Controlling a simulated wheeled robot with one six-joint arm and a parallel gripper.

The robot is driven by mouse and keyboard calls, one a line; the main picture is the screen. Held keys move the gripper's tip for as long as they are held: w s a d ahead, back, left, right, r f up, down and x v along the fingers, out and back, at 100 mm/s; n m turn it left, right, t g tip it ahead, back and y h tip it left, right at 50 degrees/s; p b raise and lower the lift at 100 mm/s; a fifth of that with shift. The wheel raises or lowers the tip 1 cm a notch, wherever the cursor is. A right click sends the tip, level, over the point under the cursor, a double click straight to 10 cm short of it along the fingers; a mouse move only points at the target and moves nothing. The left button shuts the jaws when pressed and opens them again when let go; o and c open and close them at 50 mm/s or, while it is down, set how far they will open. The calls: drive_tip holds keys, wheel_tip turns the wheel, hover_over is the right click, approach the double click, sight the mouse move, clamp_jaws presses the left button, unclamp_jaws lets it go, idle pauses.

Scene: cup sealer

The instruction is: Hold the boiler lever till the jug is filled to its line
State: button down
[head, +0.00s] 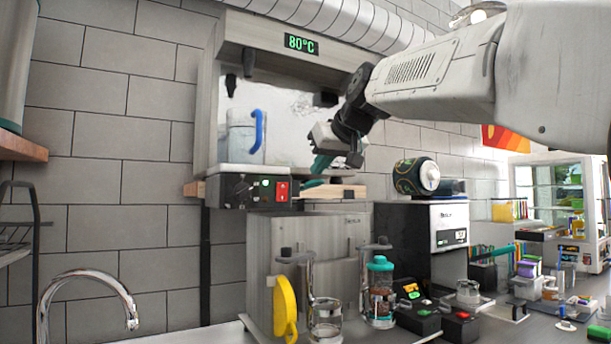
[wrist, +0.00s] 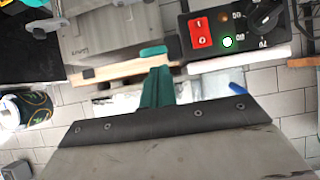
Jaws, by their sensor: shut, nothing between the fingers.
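The boiler (head: 345,52) is a large metal unit on the wall with a green "80°C" display. A clear jug (head: 240,140) with a blue handle stands in its bay at the left, below a black spout (head: 231,84). The jug's line and water level are too small to tell. A teal-ended piece (head: 313,183), possibly the lever, sits at the boiler's lower front; a teal end also shows in the wrist view (wrist: 153,51). My gripper (head: 321,166) has its teal fingers shut and empty, just above and close to that piece; contact cannot be told. Its fingers also show in the wrist view (wrist: 157,75).
A control box (head: 240,190) with a knob, green light and red switch is left of my gripper. A wooden ledge (head: 338,191) lies below it. A dark can-like roll (head: 416,176) sits on a machine to the right. Glass jars and a yellow-handled item crowd the counter below.

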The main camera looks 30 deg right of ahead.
drive_tip(key=s+r, duration=0.7)
drive_tip(key=r, duration=0.1)
drive_tip(key=shift+r, duration=0.3)
drive_tip(key=shift+s, duration=0.1)
idle(1.3)
drive_tip(key=s+a+f+m+g, duration=0.1)
drive_tip(key=s+f+g, duration=0.15)
drive_tip(key=f, duration=0.95)
drive_tip(key=s+a+f+m+g, duration=0.1)
drive_tip(key=s+f+g, duration=0.15)
drive_tip(key=f, duration=0.95)
drive_tip(key=s+a+f+n+g, duration=0.1)
drive_tip(key=s+a+f, duration=0.3)
drive_tip(key=s+f, duration=0.5)
drive_tip(key=s+a+f+n+g, duration=0.1)
drive_tip(key=s+a+f+g, duration=0.3)
drive_tip(key=s+f, duration=0.5)
wheel_tip(320, 180, down, 7)
drive_tip(key=shift+a+r, duration=0.1)
drive_tip(key=shift+a, duration=0.2)
